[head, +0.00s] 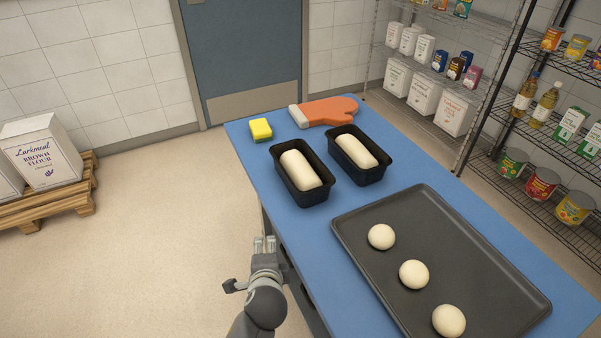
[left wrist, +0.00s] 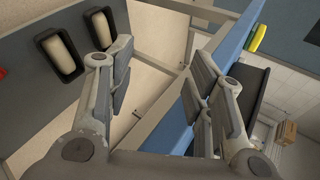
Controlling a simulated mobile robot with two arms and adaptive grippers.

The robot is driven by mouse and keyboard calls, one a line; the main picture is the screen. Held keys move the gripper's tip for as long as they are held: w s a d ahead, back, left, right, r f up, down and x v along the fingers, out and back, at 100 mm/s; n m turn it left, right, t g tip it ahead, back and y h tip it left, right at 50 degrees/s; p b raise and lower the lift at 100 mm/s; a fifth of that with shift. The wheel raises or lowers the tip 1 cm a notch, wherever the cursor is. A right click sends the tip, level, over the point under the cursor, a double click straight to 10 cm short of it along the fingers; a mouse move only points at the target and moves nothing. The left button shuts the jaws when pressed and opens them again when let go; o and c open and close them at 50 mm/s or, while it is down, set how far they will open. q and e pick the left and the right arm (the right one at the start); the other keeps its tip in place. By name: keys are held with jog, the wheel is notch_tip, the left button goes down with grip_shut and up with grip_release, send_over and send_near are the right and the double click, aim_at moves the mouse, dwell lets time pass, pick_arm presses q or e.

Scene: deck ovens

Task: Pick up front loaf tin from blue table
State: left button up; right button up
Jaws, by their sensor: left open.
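Two black loaf tins with pale dough stand side by side on the blue table (head: 335,232) in the head view. The nearer, left one is the front loaf tin (head: 307,198); the other loaf tin (head: 372,174) is just behind it to the right. My left gripper (head: 265,243) is open and empty beside the table's left edge, nearer than the front tin and apart from it. In the left wrist view its two fingers (left wrist: 160,92) are spread, with the table's blue edge (left wrist: 232,50) behind the right finger. My right gripper is not in view.
A large dark tray (head: 385,270) with three dough balls fills the table's near right. A yellow sponge (head: 260,130) and an orange oven mitt (head: 330,110) lie at the far end. The left wrist view shows two more dough-filled tins (left wrist: 62,52) on a grey surface.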

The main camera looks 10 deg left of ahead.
pick_arm(q)
jog(key=w+d+r+m+t, duration=0.1)
jog(key=w+r, duration=0.1)
jog(key=r, duration=0.2)
jog(key=w+d+r+m+t, duration=0.1)
jog(key=w+r+m, duration=0.1)
jog(key=r, duration=0.2)
jog(key=w+d+r+m+t+y, duration=0.1)
jog(key=r+m+t, duration=0.1)
jog(key=r, duration=0.2)
jog(key=shift+w+d+r, duration=0.25)
jog(key=shift+w+r, duration=0.1)
jog(key=shift+w, duration=0.05)
jog(key=shift+m, duration=0.6)
jog(key=x, duration=0.3)
jog(key=r+x, duration=0.1)
jog(key=x, duration=0.1)
jog(key=shift+w+d, duration=0.25)
jog(key=shift+d, duration=0.05)
jog(key=shift+f+p+x, duration=0.2)
jog(key=shift+p+x, duration=0.05)
jog(key=shift+x, duration=1.2)
jog(key=shift+f+p+x, duration=0.15)
jog(key=shift+p+x, duration=0.05)
jog(key=shift+x, duration=1.3)
jog(key=shift+s+d, duration=0.1)
jog(key=shift+d, duration=0.1)
grip_shut()
jog(key=shift+r, duration=0.2)
